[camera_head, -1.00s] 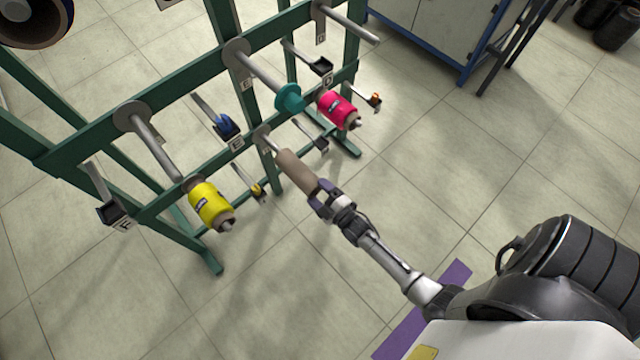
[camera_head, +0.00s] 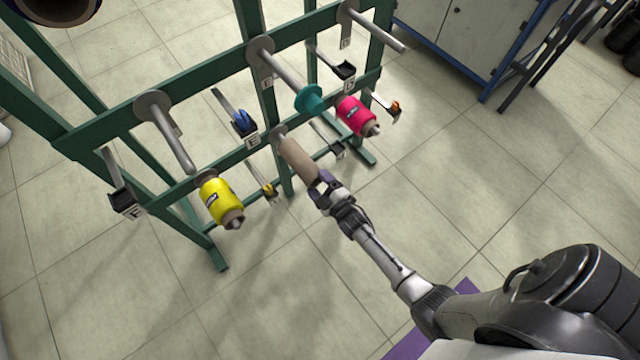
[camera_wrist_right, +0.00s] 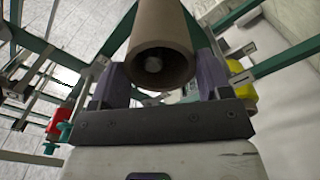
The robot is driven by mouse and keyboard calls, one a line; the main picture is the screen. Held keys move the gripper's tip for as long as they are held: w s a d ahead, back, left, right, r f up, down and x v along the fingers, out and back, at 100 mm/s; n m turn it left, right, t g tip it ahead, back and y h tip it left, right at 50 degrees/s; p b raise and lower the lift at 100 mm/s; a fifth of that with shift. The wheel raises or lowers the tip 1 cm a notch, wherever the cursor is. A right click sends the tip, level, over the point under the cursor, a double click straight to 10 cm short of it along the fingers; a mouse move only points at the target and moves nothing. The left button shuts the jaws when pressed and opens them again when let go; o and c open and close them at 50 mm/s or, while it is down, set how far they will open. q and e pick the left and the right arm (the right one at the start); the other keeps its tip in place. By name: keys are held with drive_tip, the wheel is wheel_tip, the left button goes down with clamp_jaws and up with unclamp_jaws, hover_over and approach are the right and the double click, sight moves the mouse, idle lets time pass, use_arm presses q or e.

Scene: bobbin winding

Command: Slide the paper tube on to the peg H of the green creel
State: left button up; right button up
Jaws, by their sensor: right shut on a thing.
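The brown paper tube (camera_head: 300,160) points at a lower peg (camera_head: 279,134) of the green creel (camera_head: 287,180), whose letter I cannot read. My right gripper (camera_head: 322,187) is shut on the tube's near end. In the right wrist view, the tube (camera_wrist_right: 160,35) is between the fingers, and a round peg end (camera_wrist_right: 153,65) shows inside its bore. The tube is therefore around the peg, with its far end close to the peg's base disc. Most of the peg is hidden by the tube. My left gripper is out of view.
A yellow spool (camera_head: 221,201) is on a lower peg to the left and a pink spool (camera_head: 356,116) on one to the right. A teal piece (camera_head: 309,98) sits on an upper peg. Bare pegs (camera_head: 174,140) and small brackets (camera_head: 124,201) stick out. The floor in front is clear.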

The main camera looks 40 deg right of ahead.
sight(312, 176)
drive_tip(key=shift+w+f+b, duration=0.1)
drive_tip(key=shift+w+b, duration=0.25)
drive_tip(key=shift+w, duration=0.45)
drive_tip(key=shift+w+d, duration=0.1)
drive_tip(key=shift+w, duration=0.95)
drive_tip(key=shift+s, duration=0.15)
drive_tip(key=shift+b, duration=0.35)
drive_tip(key=shift+f, duration=0.2)
